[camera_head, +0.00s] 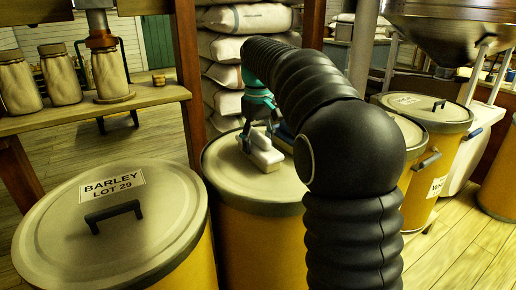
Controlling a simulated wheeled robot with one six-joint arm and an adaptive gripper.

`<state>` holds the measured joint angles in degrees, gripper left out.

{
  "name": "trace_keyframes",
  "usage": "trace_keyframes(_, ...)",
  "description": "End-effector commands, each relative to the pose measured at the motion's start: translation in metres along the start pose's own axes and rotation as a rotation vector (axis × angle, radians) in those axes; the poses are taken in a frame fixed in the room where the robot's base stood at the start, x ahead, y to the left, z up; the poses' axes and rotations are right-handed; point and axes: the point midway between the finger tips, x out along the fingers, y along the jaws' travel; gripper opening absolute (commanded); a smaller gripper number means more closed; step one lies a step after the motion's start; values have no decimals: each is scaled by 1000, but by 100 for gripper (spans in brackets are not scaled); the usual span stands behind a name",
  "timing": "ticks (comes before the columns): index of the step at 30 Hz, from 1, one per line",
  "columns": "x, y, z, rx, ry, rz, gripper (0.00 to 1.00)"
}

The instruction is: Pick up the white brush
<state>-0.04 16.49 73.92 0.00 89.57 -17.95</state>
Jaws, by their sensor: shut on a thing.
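The white brush (264,155) is a small pale block-like thing over the lid of the middle yellow drum (226,160). My gripper (254,137), dark with a teal wrist, comes down on it from above and is shut on it. My black arm crosses in front from the lower right and hides part of the lid. I cannot tell whether the brush touches the lid or is slightly above it. A bluish thing (285,132) shows just behind the brush, partly hidden by my arm.
A yellow drum with a lid marked "BARLEY LOT 29" (150,240) stands at the front left. More drums (432,110) stand at right below a metal hopper (440,25). Jars (60,75) stand on a wooden bench at left. Stacked sacks (222,52) and wooden posts are behind.

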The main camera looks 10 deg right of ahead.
Motion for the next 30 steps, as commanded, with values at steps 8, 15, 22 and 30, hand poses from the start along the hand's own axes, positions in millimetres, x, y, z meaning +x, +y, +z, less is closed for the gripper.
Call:
trace_keyframes(8, -7, 0, 0, 0, 0, 0, 11)
trace_keyframes(15, -43, 0, -1, 0, 3, 1, 11)
trace_keyframes(22, -72, 34, 38, 5, 2, 1, 11)
trace_keyframes(30, -100, 65, 73, 3, 2, 1, 11)
